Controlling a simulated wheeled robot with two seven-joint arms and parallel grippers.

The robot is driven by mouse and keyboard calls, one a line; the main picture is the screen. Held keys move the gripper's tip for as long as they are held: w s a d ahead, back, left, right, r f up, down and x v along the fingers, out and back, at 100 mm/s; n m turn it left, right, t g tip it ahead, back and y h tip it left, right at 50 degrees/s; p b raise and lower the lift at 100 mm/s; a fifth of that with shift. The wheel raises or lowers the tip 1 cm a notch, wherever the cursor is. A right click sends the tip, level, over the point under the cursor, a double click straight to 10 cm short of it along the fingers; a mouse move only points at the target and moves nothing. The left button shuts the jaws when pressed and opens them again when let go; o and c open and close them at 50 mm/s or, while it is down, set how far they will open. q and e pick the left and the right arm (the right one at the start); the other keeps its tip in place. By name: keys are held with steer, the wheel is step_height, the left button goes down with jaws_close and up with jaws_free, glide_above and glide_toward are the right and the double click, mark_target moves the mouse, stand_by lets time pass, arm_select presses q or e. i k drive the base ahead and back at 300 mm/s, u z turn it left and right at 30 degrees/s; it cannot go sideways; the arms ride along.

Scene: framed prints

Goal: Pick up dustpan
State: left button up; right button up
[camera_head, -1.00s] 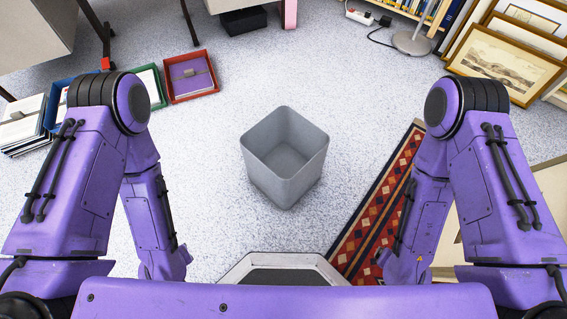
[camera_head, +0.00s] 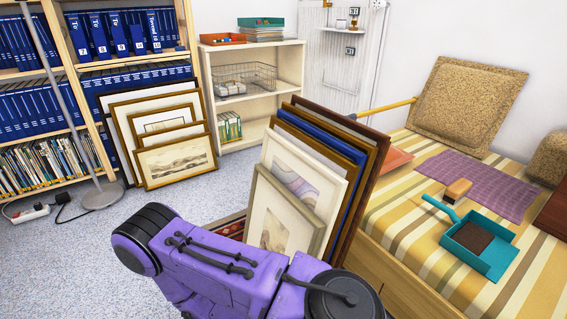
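A teal dustpan (camera_head: 493,262) lies on the striped bed cover at the right, its handle pointing up and left. A brown patch shows inside its pan. A small brush with a tan wooden body (camera_head: 458,189) lies just behind the handle. One purple arm of mine, probably the right, shows at the bottom centre, left of the bed and apart from the dustpan. Neither gripper is in view.
Several framed prints (camera_head: 285,208) lean upright between my arm and the bed (camera_head: 410,233). More prints (camera_head: 178,163) lean by the blue-binder shelves. A cushion (camera_head: 465,105), purple cloth (camera_head: 480,183) and yellow pole (camera_head: 386,108) are at the bed's back.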

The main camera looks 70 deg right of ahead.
mark_target(483, 243)
steer(key=z, duration=1.65)
